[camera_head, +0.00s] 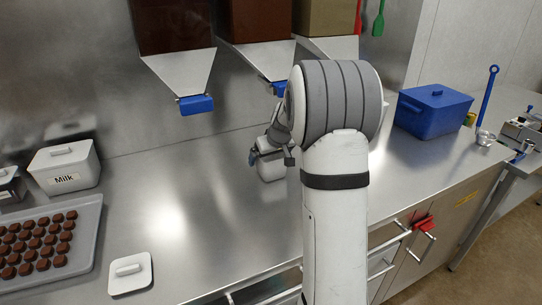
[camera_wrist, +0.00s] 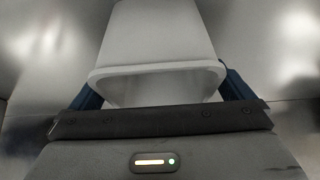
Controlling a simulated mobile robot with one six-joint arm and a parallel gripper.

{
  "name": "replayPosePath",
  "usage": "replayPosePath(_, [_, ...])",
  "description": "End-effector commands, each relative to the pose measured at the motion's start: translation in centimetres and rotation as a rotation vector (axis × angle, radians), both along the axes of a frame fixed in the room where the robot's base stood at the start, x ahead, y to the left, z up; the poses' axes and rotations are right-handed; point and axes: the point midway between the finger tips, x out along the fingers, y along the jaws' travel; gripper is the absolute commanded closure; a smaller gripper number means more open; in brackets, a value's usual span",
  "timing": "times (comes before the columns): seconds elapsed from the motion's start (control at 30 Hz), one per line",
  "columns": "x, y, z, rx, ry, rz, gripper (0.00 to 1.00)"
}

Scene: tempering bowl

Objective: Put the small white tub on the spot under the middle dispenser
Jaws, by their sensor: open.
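The small white tub (camera_head: 271,168) stands on the steel counter, below the middle dispenser (camera_head: 258,55) and its blue nozzle (camera_head: 279,89). In the wrist view the tub (camera_wrist: 155,40) fills the top middle, with its thick rim facing me. My gripper (camera_head: 268,154) is at the tub in the head view, partly hidden by my own arm. In the wrist view its blue fingers (camera_wrist: 160,92) are apart, one on each side of the tub. Their tips are hidden, so I cannot tell whether they touch it. The marked spot itself is not visible.
The left dispenser (camera_head: 178,55) hangs over clear counter. A tray of chocolates (camera_head: 88,235), a Milk tub (camera_head: 66,167) and a loose white lid (camera_head: 130,272) are at the left. A blue box (camera_head: 432,112) stands at the right. A pale object (camera_head: 379,150) is mostly hidden behind my arm.

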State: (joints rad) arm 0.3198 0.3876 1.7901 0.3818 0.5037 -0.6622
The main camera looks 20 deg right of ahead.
Motion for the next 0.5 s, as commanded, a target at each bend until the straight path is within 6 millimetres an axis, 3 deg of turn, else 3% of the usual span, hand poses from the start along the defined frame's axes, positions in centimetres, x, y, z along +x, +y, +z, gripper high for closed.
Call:
replayPosePath(0.17, [-1.0,-0.1,2.1,-0.001,-0.004,0.0,0.0])
replayPosePath(0.5, [-4.6,-0.2,8.2,-0.001,-0.003,0.0,0.0])
